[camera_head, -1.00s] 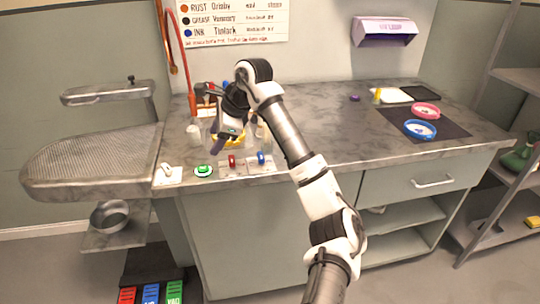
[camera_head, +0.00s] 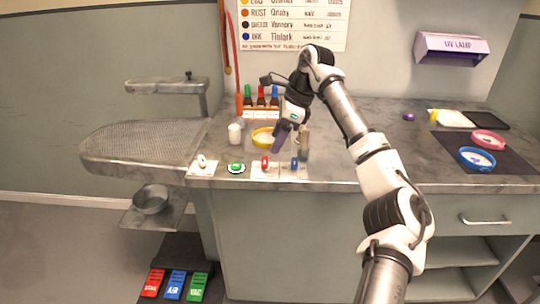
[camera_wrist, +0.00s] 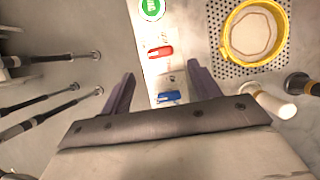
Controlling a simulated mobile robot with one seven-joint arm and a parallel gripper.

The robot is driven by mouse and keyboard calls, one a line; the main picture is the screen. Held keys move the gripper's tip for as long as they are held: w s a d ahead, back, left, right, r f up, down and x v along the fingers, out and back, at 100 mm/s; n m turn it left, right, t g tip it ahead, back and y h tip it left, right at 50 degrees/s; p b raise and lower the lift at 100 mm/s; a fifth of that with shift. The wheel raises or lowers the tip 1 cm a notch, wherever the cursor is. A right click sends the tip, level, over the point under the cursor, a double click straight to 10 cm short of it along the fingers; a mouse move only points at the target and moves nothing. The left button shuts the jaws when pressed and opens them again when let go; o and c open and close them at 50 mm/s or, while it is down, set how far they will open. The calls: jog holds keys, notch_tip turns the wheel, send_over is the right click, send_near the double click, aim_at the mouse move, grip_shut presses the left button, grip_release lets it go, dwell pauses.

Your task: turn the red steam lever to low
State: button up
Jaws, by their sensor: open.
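The red lever (camera_head: 265,162) stands on a pale plate at the counter's front edge, between the green button (camera_head: 236,167) and the blue lever (camera_head: 295,163). My gripper (camera_head: 281,146) hangs above the plates, pointing down, near the red and blue levers. In the wrist view the red lever (camera_wrist: 160,52) lies just beyond the open, empty fingers (camera_wrist: 160,72). The blue lever (camera_wrist: 169,96) shows between them, nearer the palm. Neither lever appears touched. The markings by the red lever are too small to read.
A yellow dish (camera_head: 263,137) sits on a perforated plate behind the levers. A white cup (camera_head: 234,133) and a rack of coloured bottles (camera_head: 261,102) are close by. A small bottle (camera_head: 304,142) stands right of my gripper. The counter's middle is clear.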

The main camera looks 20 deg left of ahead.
aim_at(266, 160)
jog(key=x, duration=0.6)
jog(key=shift+s+a+f, duration=0.1)
jog(key=shift+a+f, duration=0.1)
jog(key=shift+f, duration=0.1)
jog(key=c, duration=1)
